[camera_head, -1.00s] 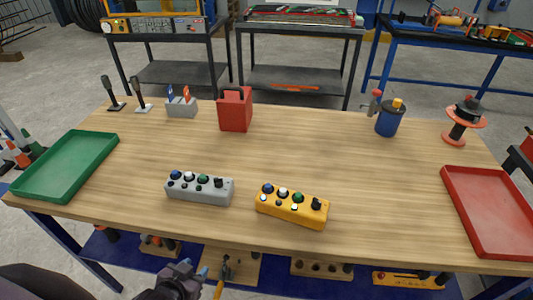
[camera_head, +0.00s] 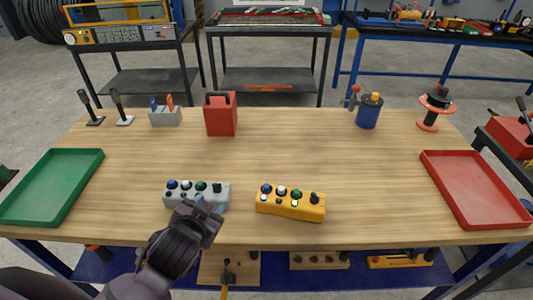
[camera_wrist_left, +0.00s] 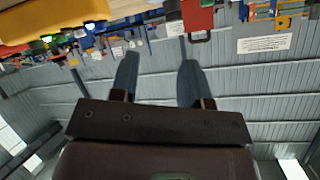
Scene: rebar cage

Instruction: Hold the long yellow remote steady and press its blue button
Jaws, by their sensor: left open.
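The long yellow remote (camera_head: 290,205) lies on the wooden table, right of centre. On its top are a blue button (camera_head: 266,188), a white one, a green one and a black knob, with smaller buttons along the front. A similar grey remote (camera_head: 190,196) lies to its left. My left gripper (camera_head: 208,207) is in front of and partly over the grey remote's right end, left of the yellow remote and apart from it. In the left wrist view its two fingers (camera_wrist_left: 157,75) are spread and empty. My right gripper is not in view.
A green tray (camera_head: 91,168) is at the left and a red tray (camera_head: 432,176) at the right. A red box (camera_head: 221,118), a grey holder (camera_head: 165,119) and a blue canister (camera_head: 369,113) stand at the back. The table's middle is clear.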

